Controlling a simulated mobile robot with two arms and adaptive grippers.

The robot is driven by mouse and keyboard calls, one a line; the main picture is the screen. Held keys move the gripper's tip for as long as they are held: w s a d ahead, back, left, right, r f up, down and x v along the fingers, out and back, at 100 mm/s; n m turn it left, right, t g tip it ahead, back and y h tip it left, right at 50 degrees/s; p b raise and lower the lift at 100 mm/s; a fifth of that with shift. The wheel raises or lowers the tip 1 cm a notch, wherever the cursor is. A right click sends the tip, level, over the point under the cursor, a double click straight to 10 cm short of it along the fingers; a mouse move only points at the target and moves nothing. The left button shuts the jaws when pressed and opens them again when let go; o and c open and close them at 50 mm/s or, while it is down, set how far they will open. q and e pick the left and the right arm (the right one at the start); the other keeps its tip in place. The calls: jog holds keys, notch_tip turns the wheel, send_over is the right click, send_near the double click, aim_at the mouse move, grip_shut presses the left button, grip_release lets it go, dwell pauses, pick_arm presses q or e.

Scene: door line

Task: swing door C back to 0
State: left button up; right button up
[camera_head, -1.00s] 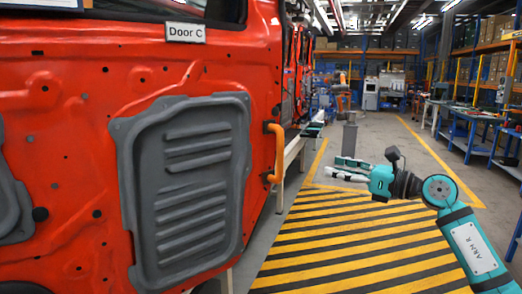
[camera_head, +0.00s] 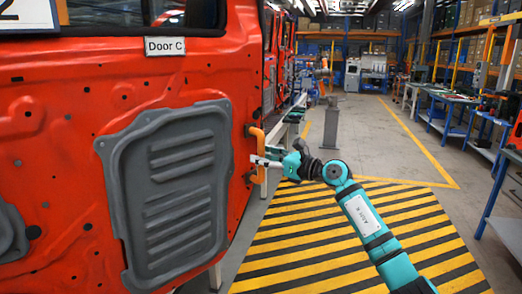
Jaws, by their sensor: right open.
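Door C (camera_head: 60,140) is a large red door panel with a grey ribbed inner cover (camera_head: 175,185) and a "Door C" label (camera_head: 165,46). It fills the left of the head view. An orange handle (camera_head: 259,152) stands at its right edge. My right gripper (camera_head: 260,161) is at the handle, its fingers pointing left and overlapping the handle's middle. It is open; I cannot tell whether the fingers touch the handle. My left gripper is not in view.
Yellow-and-black striped floor (camera_head: 330,240) lies right of the door and is clear below my right arm. A grey post (camera_head: 331,125) stands farther back. Blue workbenches (camera_head: 450,105) line the right side. More red doors (camera_head: 280,60) stand behind door C.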

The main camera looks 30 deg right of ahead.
jog(key=shift+w+a, duration=0.2)
jog(key=shift+w, duration=0.3)
grip_shut()
dwell(0.5)
